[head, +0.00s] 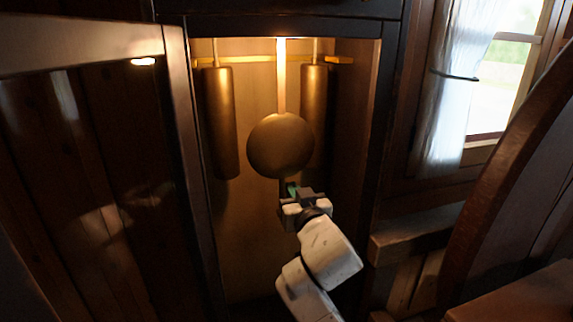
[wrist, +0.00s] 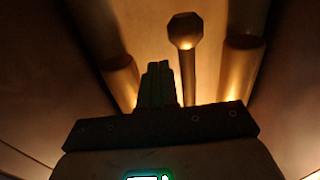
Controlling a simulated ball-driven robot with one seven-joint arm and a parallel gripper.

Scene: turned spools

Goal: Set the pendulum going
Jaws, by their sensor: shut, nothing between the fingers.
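The pendulum's round brass bob (head: 280,146) hangs on a pale rod between two weights in the open case. It appears to hang straight down. My gripper (head: 291,188) is just below the bob's lower edge in the head view, overlapping the pendulum's lower end. In the wrist view my gripper's dark fingers (wrist: 157,84) are together with nothing between them. They show beside the faceted end of a pendulum part (wrist: 186,30), to its left. I cannot tell whether they touch it.
The left brass weight (head: 220,120) and right weight (head: 314,110) hang close on both sides. The glazed door (head: 95,170) stands open at left. The case's right wall (head: 358,130) bounds the opening. A window (head: 500,85) is at right.

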